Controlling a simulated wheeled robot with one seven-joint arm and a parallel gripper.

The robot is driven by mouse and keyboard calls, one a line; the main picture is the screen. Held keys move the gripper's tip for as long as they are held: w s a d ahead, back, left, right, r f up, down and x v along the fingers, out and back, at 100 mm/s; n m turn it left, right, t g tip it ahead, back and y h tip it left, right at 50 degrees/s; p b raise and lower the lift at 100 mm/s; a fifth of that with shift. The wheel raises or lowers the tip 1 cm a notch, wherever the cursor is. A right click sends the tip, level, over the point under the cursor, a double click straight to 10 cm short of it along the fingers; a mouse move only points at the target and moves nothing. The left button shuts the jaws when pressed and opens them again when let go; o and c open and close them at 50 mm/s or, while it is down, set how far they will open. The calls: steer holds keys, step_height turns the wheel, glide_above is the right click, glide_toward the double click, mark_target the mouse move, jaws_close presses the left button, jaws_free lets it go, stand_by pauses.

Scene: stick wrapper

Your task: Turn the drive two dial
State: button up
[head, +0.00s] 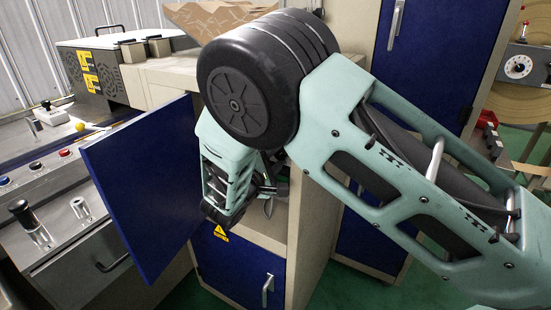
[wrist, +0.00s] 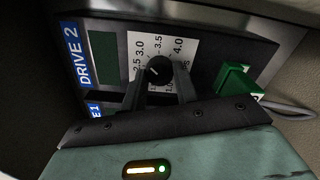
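The drive two dial is a small black knob (wrist: 159,70) with a pale pointer line, on a white scale plate (wrist: 180,46) marked about 2.5 to 4.0. A blue "DRIVE 2" label (wrist: 84,55) stands left of it in the wrist view. My gripper (wrist: 160,82) is open, with one finger on each side of the knob and small gaps visible. I cannot tell whether the tips touch the panel. In the head view my wrist reaches into the open cabinet, and my arm hides the dial.
An open blue cabinet door (head: 145,190) stands left of my wrist. The cabinet's beige side (head: 318,235) is close on the right. A green connector (wrist: 238,80) with a grey cable sits right of the dial. Another blue label (wrist: 95,110) is below, partly covered.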

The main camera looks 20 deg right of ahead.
steer(key=shift+n, duration=0.3)
steer(key=n+p, duration=0.1)
steer(key=n, duration=0.1)
steer(key=shift+r+n+p, duration=0.1)
steer(key=shift+n+p, duration=0.25)
steer(key=shift+n, duration=0.05)
steer(key=n+p, duration=0.2)
steer(key=n, duration=0.2)
steer(key=shift+n, duration=0.3)
steer(key=n+p, duration=0.2)
steer(key=n, duration=0.1)
steer(key=shift+n, duration=0.3)
steer(key=shift+s+n+p, duration=0.1)
steer(key=shift+n+p, duration=1.2)
steer(key=shift+n, duration=0.8)
steer(key=shift+f, duration=0.2)
steer(key=o, duration=1)
steer(key=shift+c, duration=0.2)
